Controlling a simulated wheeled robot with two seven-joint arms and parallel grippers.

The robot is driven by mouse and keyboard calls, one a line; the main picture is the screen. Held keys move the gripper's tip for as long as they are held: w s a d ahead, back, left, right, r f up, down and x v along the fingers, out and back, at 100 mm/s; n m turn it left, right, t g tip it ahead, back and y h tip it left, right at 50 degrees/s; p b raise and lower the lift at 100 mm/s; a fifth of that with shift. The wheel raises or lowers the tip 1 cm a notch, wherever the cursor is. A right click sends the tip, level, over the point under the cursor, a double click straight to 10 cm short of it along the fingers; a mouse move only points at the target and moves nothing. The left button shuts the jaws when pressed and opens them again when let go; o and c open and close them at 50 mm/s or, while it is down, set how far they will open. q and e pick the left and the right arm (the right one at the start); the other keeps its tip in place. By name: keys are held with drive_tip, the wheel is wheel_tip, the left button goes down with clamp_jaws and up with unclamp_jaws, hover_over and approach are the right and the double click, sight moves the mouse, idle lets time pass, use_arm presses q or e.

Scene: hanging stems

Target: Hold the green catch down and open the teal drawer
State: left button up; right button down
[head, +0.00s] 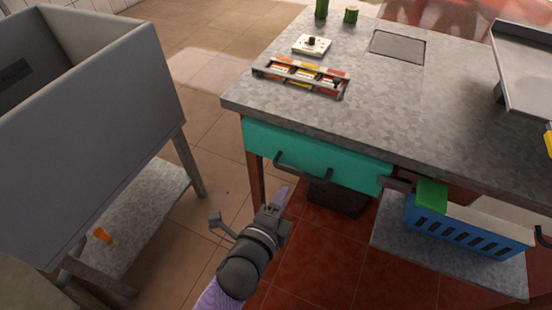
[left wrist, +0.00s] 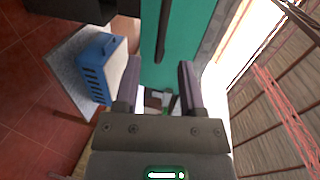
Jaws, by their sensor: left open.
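The teal drawer (head: 330,162) is under the grey worktop, with its front close under the worktop edge. Its dark bar handle (head: 303,172) is on the front; the teal front (left wrist: 182,50) and handle (left wrist: 163,35) also show in the left wrist view. The green catch (head: 432,195) is a block just right of the drawer, by a dark bar. My left gripper (head: 249,207) is open and empty, below and left of the handle and apart from it. In the left wrist view its fingers (left wrist: 176,88) point toward the drawer front. My right gripper is not in view.
A blue slotted crate (head: 460,232) stands on a low shelf (head: 395,250) below the catch. A grey bin (head: 90,110) on legs stands left. A rack of coloured packets (head: 300,76), a white switch box (head: 312,45) and a tray (head: 525,65) are on the worktop (head: 420,120).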

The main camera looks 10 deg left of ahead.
sight(298, 174)
use_arm(q)
drive_tip(key=b+x, duration=0.4)
drive_tip(key=x, duration=0.5)
drive_tip(key=shift+w+d+r+b, duration=0.15)
drive_tip(key=shift+d+b, duration=0.1)
drive_tip(key=shift+b, duration=0.1)
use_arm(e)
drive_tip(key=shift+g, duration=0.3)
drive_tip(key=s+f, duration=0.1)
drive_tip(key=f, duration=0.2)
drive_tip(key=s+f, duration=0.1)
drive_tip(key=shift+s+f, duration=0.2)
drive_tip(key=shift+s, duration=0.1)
use_arm(q)
drive_tip(key=shift+c, duration=0.2)
drive_tip(key=c, duration=0.5)
clamp_jaws()
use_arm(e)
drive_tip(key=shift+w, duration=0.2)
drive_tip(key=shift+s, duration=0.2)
